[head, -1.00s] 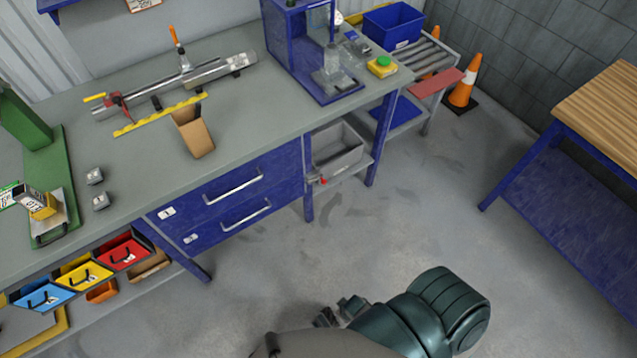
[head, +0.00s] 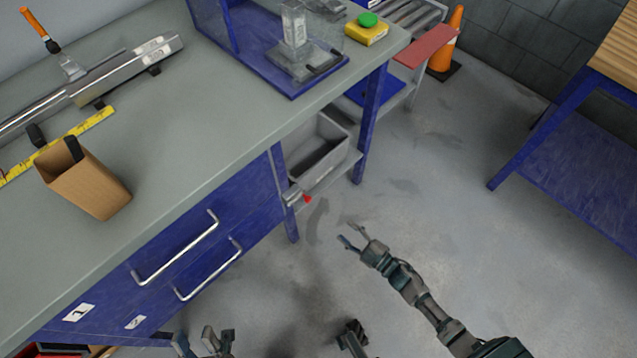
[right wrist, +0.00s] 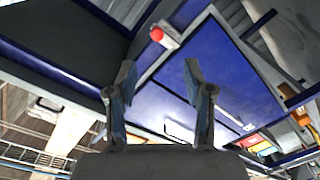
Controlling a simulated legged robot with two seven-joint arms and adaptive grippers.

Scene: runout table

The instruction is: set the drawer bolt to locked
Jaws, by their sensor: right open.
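The drawer bolt (head: 293,196) is a small metal piece with a red knob (head: 306,199), at the right end of the blue drawer unit under the bench. It also shows in the right wrist view (right wrist: 169,39), beyond my fingertips, with its red knob (right wrist: 157,34) towards the camera. My right gripper (head: 349,235) is open and empty, to the lower right of the bolt and apart from it; its two fingers stand apart in the right wrist view (right wrist: 159,68). My left gripper (head: 205,343) is partly cut off at the bottom edge; its jaw state is unclear.
Two blue drawers with bar handles (head: 178,250) are shut beside the bolt. A grey bin (head: 322,160) sits on a shelf close behind it, near a blue bench leg (head: 371,125). The bench top (head: 185,120) overhangs. The floor (head: 420,215) to the right is clear.

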